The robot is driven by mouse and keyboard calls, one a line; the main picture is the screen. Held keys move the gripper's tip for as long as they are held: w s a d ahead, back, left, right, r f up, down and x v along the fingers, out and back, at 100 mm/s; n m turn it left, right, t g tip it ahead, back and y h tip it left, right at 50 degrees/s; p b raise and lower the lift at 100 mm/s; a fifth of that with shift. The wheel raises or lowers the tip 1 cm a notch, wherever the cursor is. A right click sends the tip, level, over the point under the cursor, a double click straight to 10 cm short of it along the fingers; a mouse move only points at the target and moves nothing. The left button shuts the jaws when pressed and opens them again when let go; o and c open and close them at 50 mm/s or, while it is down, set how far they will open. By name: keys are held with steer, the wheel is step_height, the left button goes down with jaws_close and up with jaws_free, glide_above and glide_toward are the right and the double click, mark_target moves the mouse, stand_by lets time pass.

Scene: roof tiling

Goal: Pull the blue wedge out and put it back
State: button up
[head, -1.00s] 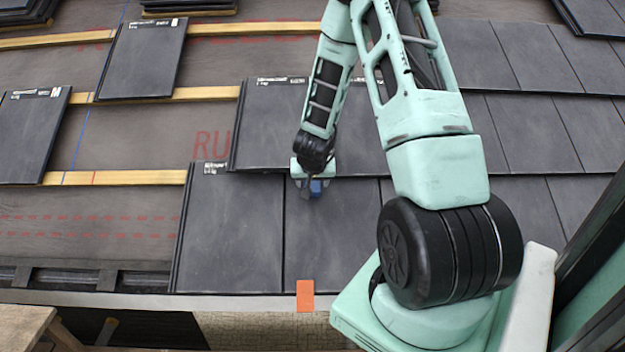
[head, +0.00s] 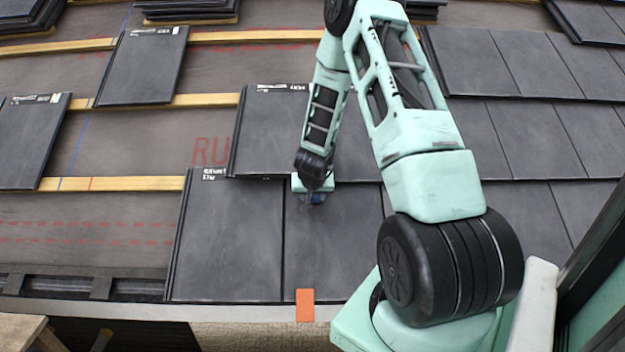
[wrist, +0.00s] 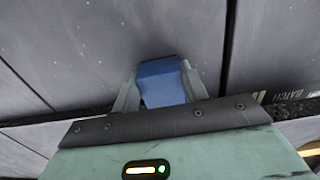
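The blue wedge (wrist: 161,84) shows in the wrist view between the two fingers of my gripper (wrist: 162,76), with a finger against each side. My gripper looks shut on it. In the head view my gripper (head: 315,199) points down at the dark tiles, just below the lower edge of an upper-course tile (head: 266,132). Only a small bit of blue shows there. The far end of the wedge lies close over a grey tile face. I cannot tell whether its tip is under a tile or touching one.
An orange tag (head: 305,305) hangs at the eave below the lower tile (head: 231,240). Finished tile courses (head: 535,135) lie to the right. Bare membrane with wooden battens (head: 115,184) and loose tiles (head: 143,66) lie to the left. Tile stacks stand at the top.

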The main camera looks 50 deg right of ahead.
mark_target(314, 249)
steer(key=c, duration=0.5)
steer(key=o, duration=0.7)
steer(key=c, duration=0.7)
steer(key=shift+s+a+f+b, duration=1.3)
steer(key=shift+s+a+b, duration=0.15)
steer(key=shift+a+b, duration=0.2)
steer(key=shift+s+a+f+b, duration=1.35)
steer(key=shift+s+a+b, duration=0.15)
steer(key=shift+a, duration=0.2)
steer(key=shift+s+a+f+b, duration=1.3)
steer(key=shift+s+a+b, duration=0.1)
steer(key=shift+a+b, duration=0.25)
steer(key=p+v, duration=0.4)
steer(key=p, duration=0.3)
steer(key=shift+d+p, duration=0.1)
steer(key=shift+p, duration=0.25)
steer(key=shift+s+a+r+p, duration=0.25)
steer(key=shift+r+p, duration=0.25)
steer(key=shift+p, duration=0.65)
